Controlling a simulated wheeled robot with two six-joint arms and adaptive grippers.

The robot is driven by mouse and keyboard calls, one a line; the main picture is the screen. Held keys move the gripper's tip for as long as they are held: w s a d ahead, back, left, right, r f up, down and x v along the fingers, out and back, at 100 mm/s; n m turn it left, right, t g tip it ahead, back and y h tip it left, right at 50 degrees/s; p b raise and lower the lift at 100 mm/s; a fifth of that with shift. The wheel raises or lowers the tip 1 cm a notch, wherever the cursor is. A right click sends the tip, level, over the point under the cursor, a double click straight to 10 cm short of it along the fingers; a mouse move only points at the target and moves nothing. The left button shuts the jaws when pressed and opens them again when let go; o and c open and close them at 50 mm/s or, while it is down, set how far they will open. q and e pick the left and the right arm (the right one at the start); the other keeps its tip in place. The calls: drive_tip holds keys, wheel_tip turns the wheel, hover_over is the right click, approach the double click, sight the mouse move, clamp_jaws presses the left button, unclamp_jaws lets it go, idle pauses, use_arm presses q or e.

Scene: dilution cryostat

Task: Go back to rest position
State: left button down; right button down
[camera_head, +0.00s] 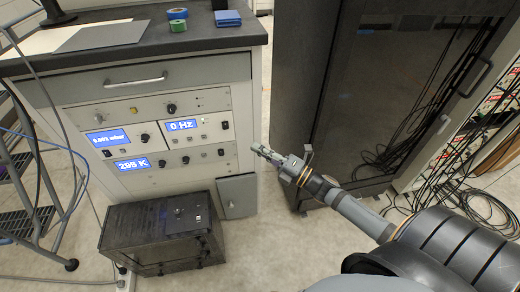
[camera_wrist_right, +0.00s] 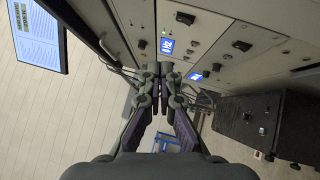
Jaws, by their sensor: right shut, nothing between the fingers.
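My right gripper (camera_head: 262,151) reaches in from the lower right in the head view. Its tip is just right of the grey instrument cabinet (camera_head: 215,140), in the gap before the dark glass-fronted rack. In the right wrist view the right gripper (camera_wrist_right: 160,72) points at the cabinet's panels, its fingers together with nothing between them. It appears apart from the panels and holds no object. My left gripper is in neither view.
The dark rack (camera_head: 340,100) stands right of my right gripper, with loose black cables (camera_head: 475,200) on the floor. A black box (camera_head: 160,230) sits below the panels. Open floor (camera_head: 290,240) lies in the middle.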

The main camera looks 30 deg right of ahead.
drive_tip(key=s+d+f+m+g+h, duration=0.1)
drive_tip(key=d+f+m+h, duration=0.45)
drive_tip(key=f, duration=0.65)
drive_tip(key=s+d+f+m+g+h, duration=0.15)
drive_tip(key=d+f+m+h, duration=0.4)
drive_tip(key=f, duration=0.55)
drive_tip(key=s+d+f+m+g, duration=0.1)
drive_tip(key=s+f+m+g, duration=0.25)
drive_tip(key=s+f, duration=0.4)
drive_tip(key=s+d+f+m+g, duration=0.1)
drive_tip(key=s+f+m+g, duration=0.3)
drive_tip(key=f, duration=0.7)
drive_tip(key=s+a+f+m+g, duration=0.35)
drive_tip(key=s+f, duration=0.35)
drive_tip(key=s, duration=0.3)
drive_tip(key=s+a+f+m+g, duration=0.25)
drive_tip(key=s+a+f, duration=0.3)
drive_tip(key=s, duration=0.55)
drive_tip(key=s+r+p, duration=0.2)
drive_tip(key=r+p, duration=0.4)
drive_tip(key=p, duration=0.1)
drive_tip(key=s+r+m+p, duration=0.1)
drive_tip(key=s+r+p, duration=0.1)
drive_tip(key=r+p, duration=0.5)
drive_tip(key=shift+s+p, duration=0.25)
drive_tip(key=shift+p, duration=0.3)
